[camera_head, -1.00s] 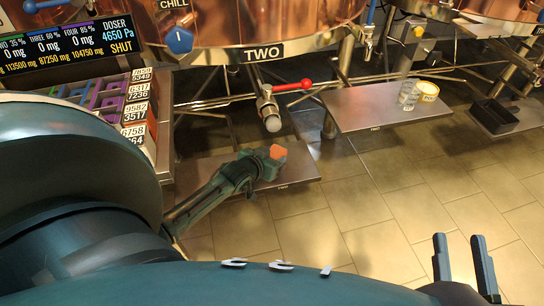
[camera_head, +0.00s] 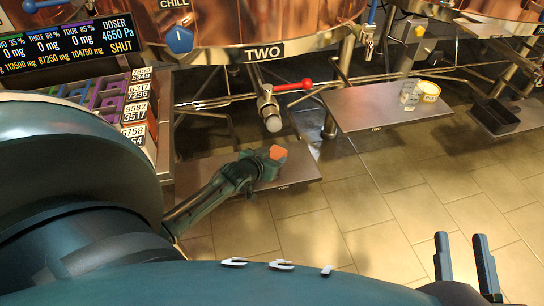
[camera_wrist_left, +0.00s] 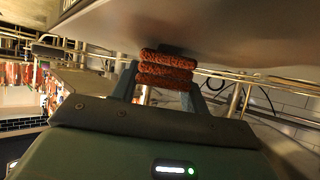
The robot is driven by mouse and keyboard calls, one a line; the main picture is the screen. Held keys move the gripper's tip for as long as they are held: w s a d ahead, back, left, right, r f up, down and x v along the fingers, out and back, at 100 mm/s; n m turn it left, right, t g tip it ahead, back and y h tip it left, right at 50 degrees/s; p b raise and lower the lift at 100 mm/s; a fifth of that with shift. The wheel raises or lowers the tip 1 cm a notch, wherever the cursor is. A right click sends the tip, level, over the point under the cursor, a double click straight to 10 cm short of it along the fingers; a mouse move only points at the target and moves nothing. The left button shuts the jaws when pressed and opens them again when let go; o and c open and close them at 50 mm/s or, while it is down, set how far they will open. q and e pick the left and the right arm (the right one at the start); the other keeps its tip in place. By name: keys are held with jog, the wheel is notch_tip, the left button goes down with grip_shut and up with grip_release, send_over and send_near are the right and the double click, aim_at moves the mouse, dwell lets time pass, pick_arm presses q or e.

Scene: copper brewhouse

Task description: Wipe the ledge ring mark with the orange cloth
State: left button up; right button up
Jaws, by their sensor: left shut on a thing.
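The orange cloth (camera_head: 278,152) is folded and held between the fingers of my left gripper (camera_head: 264,164), which is shut on it. In the left wrist view the cloth (camera_wrist_left: 166,68) shows as stacked rusty-orange folds between the two fingers, close to a flat grey surface above it in the picture. In the head view the left gripper is over the low metal ledge (camera_head: 300,168) under the tank marked TWO. I cannot tell whether the cloth touches the ledge. No ring mark can be made out. My right gripper (camera_head: 460,238) is open and empty at the lower right.
A second metal shelf (camera_head: 360,107) to the right bears a clear glass (camera_head: 409,95) and a yellow-rimmed tub (camera_head: 428,91). A valve with a red handle (camera_head: 294,87) hangs behind the left gripper. A black bin (camera_head: 495,116) stands far right. The tiled floor is clear.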

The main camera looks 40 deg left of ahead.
pick_arm(q)
jog(key=shift+f, duration=0.3)
jog(key=shift+s+d+r+p, duration=0.25)
jog(key=shift+s+d+p, duration=0.2)
jog(key=shift+d+p, duration=0.15)
jog(key=shift+s+d+p, duration=0.45)
jog(key=shift+d+p, duration=0.05)
jog(key=shift+p, duration=0.05)
jog(key=shift+s+d+f, duration=0.1)
jog(key=shift+s+d, duration=0.1)
jog(key=shift+d, duration=0.05)
